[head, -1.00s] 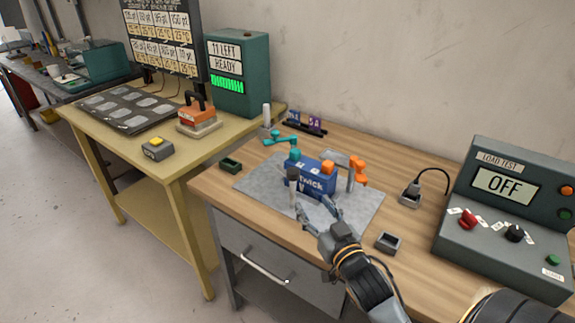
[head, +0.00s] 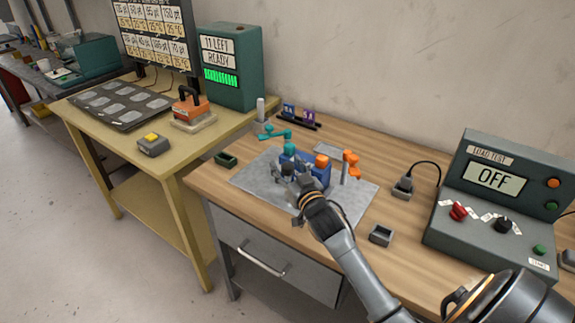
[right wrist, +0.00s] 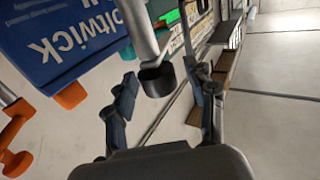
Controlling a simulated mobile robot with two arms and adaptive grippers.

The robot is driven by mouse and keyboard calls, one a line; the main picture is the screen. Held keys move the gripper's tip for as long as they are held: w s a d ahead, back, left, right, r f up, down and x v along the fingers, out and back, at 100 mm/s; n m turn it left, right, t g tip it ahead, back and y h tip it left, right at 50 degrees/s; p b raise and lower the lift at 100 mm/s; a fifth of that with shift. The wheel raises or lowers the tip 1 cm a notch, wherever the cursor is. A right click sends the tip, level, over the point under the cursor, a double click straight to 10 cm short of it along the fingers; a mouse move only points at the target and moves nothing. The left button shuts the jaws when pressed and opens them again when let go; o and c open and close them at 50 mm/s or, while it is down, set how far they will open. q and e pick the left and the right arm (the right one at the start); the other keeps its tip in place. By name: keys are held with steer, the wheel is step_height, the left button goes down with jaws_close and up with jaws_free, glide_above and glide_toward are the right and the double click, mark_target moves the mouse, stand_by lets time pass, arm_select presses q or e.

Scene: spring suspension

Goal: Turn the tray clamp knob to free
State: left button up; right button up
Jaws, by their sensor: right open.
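A blue block (head: 319,180) with white lettering stands on a grey plate (head: 345,205) on the wooden bench. In the right wrist view the block (right wrist: 60,40) fills the upper left. A dark round knob (right wrist: 157,82) on the end of a grey rod shows there, between the spread fingers; I take it to be the clamp knob. My right gripper (head: 285,172) is open at the block's front left. In the right wrist view its fingers (right wrist: 165,78) stand either side of the knob, with gaps visible. In the head view the gripper largely hides the knob. My left gripper is out of view.
A teal arm (head: 277,135) and an orange clamp (head: 351,162) stand near the block. The bench front right of the plate is partly clear.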

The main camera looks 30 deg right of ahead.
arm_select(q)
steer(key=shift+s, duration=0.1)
arm_select(e)
jaws_close()
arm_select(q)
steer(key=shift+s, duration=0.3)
arm_select(e)
steer(key=shift+w, duration=0.1)
